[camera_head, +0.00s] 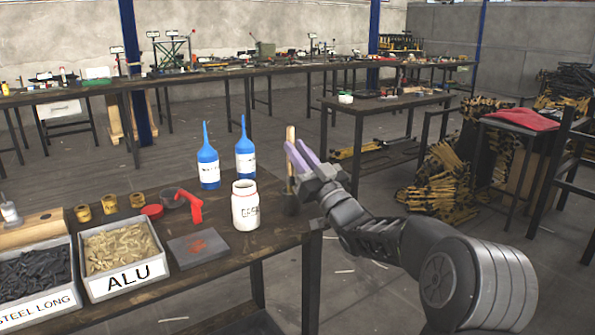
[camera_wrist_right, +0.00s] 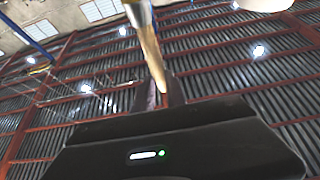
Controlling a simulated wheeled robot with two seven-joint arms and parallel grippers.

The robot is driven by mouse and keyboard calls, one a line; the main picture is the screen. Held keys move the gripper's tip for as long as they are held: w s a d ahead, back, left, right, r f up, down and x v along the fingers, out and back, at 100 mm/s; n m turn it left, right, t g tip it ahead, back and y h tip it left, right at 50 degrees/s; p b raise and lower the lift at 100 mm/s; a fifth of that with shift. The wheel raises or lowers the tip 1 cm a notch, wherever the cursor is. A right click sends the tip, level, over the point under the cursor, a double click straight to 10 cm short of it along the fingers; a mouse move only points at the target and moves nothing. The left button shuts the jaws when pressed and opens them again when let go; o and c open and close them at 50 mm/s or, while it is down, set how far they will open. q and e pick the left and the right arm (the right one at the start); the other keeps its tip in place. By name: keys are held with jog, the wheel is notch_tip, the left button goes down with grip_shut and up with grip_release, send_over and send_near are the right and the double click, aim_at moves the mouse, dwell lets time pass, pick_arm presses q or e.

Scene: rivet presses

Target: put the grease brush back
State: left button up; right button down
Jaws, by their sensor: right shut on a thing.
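My right gripper (camera_head: 296,154) comes in from the right with its purple fingers shut on the grease brush (camera_head: 290,135). The brush is upright, wooden handle up and dark end down, at the right end of the workbench. Its handle also shows in the right wrist view (camera_wrist_right: 152,55), with a metal band at the top of that picture. I cannot tell whether the brush's lower end touches the bench. A white jar (camera_head: 245,208) with dark lettering stands just left of the brush, apart from it. My left gripper is not in view.
Two blue bottles (camera_head: 208,165) stand behind the jar. A grey plate (camera_head: 198,247), a red-handled tool (camera_head: 190,205) and a red lid (camera_head: 152,211) lie to its left. Bins labelled ALU (camera_head: 128,280) and STEEL LONG (camera_head: 38,311) stand at the left.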

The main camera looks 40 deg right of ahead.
notch_tip(320, 180, down, 5)
jog(key=shift+r+b, duration=0.15)
jog(key=shift+b, duration=0.35)
jog(key=c, duration=1.4)
grip_release()
jog(key=shift+o, duration=0.2)
jog(key=b+v, duration=0.1)
jog(key=v, duration=1.1)
